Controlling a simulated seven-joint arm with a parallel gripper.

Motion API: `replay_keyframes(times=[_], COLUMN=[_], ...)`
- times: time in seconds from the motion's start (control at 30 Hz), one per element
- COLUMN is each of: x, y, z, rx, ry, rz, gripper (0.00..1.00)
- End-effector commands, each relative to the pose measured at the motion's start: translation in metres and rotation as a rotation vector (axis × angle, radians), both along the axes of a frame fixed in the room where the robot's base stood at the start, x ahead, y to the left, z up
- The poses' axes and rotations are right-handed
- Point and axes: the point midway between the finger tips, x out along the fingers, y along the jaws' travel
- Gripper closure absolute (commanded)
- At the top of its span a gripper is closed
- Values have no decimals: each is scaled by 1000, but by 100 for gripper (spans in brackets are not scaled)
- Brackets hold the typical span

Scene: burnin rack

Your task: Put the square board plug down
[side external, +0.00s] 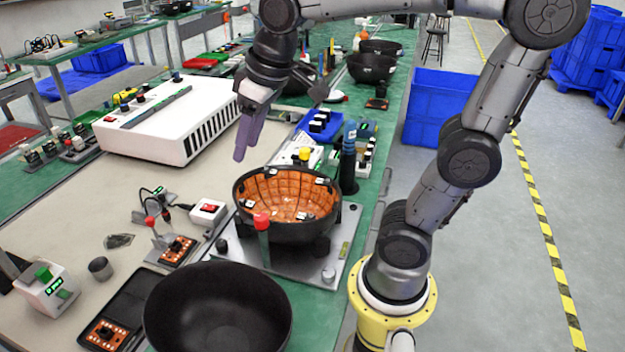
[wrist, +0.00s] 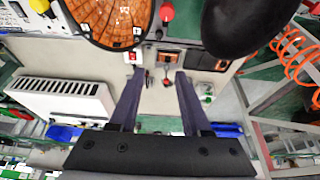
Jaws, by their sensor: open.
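I cannot tell for certain which part is the square board plug. A small orange square board (side external: 178,249) with a dark piece on it lies on the bench, left of the orange-lined bowl. A similar board (side external: 107,334) sits in a black tray (side external: 135,300) at the front. The wrist view shows the boards small near the top, one at the middle (wrist: 163,57). My gripper (side external: 240,156) is above the bench, between the white box and the orange-lined bowl. Its fingers (wrist: 158,76) are apart, with nothing held between them.
The orange-lined bowl (side external: 285,196) stands on a metal plate (side external: 337,255). A large black bowl (side external: 216,305) is in front. A white vented box (side external: 170,110) stands at left. A red-switch box (side external: 208,212) and a red-knobbed post (side external: 262,235) are nearby. Beige bench left of the bowls is partly clear.

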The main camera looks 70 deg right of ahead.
Motion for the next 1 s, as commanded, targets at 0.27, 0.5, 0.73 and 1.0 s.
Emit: replay_keyframes(times=[0.27, 0.5, 0.73, 1.0], x=[-91, -115, -115, -115], y=[6, 7, 7, 6], z=[-37, -55, -56, -55], rx=[5, 8, 8, 8], ry=[-104, -134, -134, -134], rz=[3, 2, 2, 2], gripper=[52, 52, 52, 52])
